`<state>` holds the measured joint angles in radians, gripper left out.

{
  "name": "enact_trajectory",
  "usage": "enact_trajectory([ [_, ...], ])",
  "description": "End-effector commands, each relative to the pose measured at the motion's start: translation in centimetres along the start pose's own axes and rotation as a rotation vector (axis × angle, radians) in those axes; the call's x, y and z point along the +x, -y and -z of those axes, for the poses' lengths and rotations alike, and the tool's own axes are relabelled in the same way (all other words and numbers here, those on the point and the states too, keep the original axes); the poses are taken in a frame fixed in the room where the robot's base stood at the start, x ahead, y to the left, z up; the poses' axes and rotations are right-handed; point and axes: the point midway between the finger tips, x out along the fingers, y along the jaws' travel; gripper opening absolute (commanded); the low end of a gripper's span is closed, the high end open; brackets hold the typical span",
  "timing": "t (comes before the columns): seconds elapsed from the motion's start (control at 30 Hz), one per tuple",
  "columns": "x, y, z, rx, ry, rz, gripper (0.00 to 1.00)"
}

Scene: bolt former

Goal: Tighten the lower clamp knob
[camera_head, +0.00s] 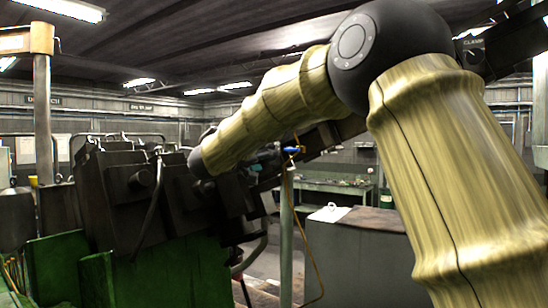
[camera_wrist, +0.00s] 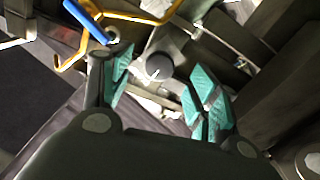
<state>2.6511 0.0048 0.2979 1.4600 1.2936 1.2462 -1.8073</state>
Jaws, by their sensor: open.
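In the wrist view, a round grey knob (camera_wrist: 158,68) with a light mark on its face sits between and slightly beyond the fingertips of my gripper (camera_wrist: 160,88). I take it for the lower clamp knob, though no label is readable there. My gripper is open, with teal pads on both sides of the knob and gaps to each. I cannot tell whether the fingertips reach the knob's depth. In the head view my arm crosses the picture and the gripper and this knob are not clearly seen. Another knob (camera_head: 474,57) beside a "CLAMP" label shows at the upper right.
A blue-handled valve lever (camera_wrist: 86,20) on a yellow pipe (camera_wrist: 130,17) is close to the left finger; the lever also shows in the head view (camera_head: 291,150). Dark machine blocks (camera_wrist: 270,85) stand right of the gripper. A green machine base (camera_head: 190,270) is at the left.

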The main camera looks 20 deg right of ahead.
Motion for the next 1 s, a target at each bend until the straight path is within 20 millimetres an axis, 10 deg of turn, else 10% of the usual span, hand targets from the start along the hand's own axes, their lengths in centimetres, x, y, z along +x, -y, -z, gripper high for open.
enact_trajectory([
  [0.2, 3.5, 0.0, -0.1, 0.002, 0.002, -0.001, 0.61],
  [1.0, 3.1, 0.1, -0.1, 0.599, 0.0, 0.0, 0.61],
])
